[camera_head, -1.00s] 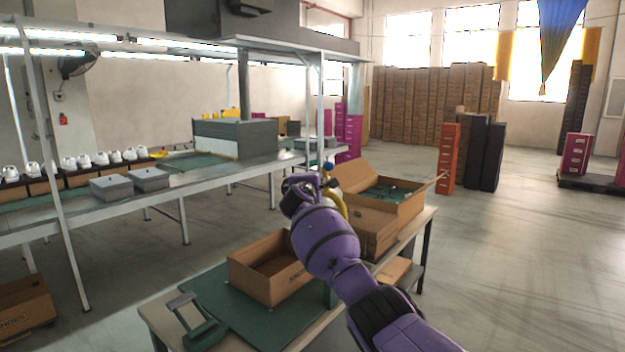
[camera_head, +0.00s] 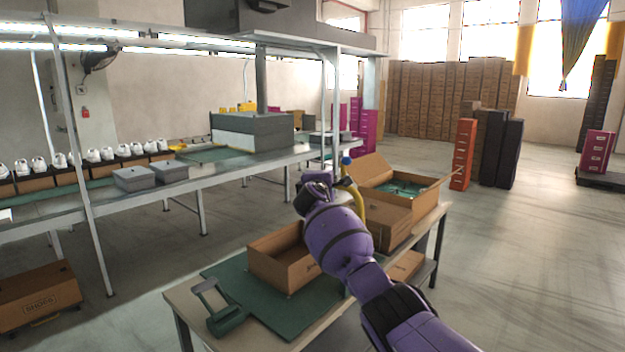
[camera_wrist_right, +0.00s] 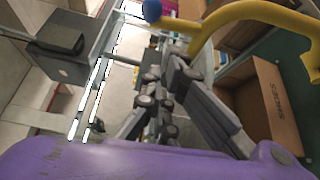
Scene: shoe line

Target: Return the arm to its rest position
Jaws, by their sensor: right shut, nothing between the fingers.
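My right arm comes in from the lower right in the head view, over the work table. Its right gripper (camera_head: 316,186) is raised above the table, beyond the open empty brown box (camera_head: 268,262). In the right wrist view the gripper's dark fingers (camera_wrist_right: 158,100) are shut with nothing between them. A yellow curved bar (camera_head: 357,200) stands close beside the gripper; a blue ball (camera_head: 346,160) shows above it. Both also appear near the fingers in the wrist view, as a yellow bar (camera_wrist_right: 235,14) and blue ball (camera_wrist_right: 152,10). I cannot tell whether they touch the gripper. My left gripper is not in view.
The work table (camera_head: 184,300) carries a green mat (camera_head: 290,312), a green handled tool (camera_head: 228,318) and an open box with green contents (camera_head: 425,198). A conveyor line (camera_head: 190,188) with white shoes and grey boxes runs behind. Open floor (camera_head: 530,260) lies right.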

